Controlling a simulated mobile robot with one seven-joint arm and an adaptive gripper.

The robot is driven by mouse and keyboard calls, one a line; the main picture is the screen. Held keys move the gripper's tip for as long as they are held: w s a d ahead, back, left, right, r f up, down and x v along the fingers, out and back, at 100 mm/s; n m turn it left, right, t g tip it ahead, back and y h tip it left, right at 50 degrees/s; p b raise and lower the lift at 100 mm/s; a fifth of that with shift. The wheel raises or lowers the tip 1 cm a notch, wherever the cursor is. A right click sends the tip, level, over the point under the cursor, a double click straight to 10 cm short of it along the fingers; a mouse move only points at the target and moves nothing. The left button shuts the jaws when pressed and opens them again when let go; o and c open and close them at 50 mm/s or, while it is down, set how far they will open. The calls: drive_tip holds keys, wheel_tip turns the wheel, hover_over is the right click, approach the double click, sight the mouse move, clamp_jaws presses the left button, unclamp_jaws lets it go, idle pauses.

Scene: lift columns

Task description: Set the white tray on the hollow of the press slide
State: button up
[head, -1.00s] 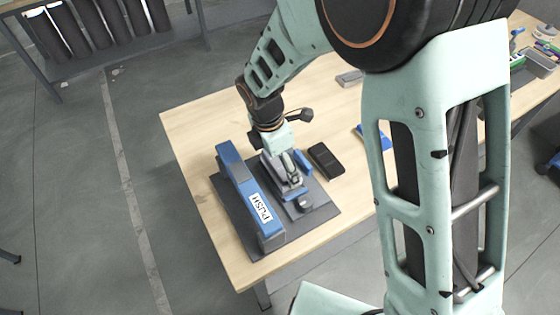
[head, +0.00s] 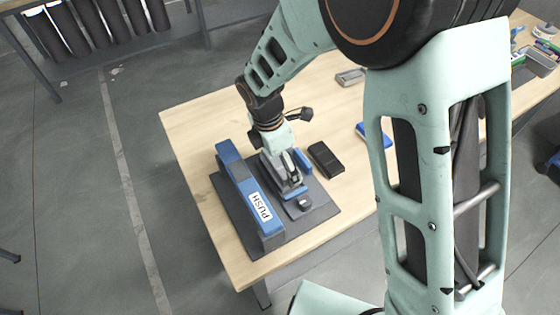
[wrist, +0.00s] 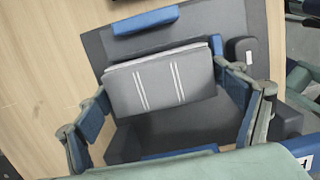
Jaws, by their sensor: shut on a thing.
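My gripper (wrist: 165,105) is shut on a flat, block-like piece with two pale stripes and a light far edge. I take it for the white tray (wrist: 155,85), though it looks grey here. Blue finger pads flank it left and right. The press has a dark grey base plate (head: 322,207) and a long blue bar marked PUSH (head: 240,190). The gripper also shows in the head view (head: 286,180), low over the plate, beside that bar. A dark recessed area (wrist: 185,128), perhaps the slide's hollow, lies under the tray; whether they touch I cannot tell.
A blue block (wrist: 146,20) and a dark knob (wrist: 243,50) stand on the plate near the gripper. A black box (head: 325,159), a blue item (head: 374,135) and a grey item (head: 350,77) lie on the wooden table (head: 205,115). The table's left part is clear.

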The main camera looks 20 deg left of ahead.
drive_tip(key=shift+f+b, duration=0.6)
drive_tip(key=shift+f, duration=0.3)
idle(0.9)
drive_tip(key=o, duration=1)
drive_tip(key=shift+r, duration=0.1)
drive_tip(key=shift+r+p, duration=2.75)
drive_tip(key=shift+r, duration=0.7)
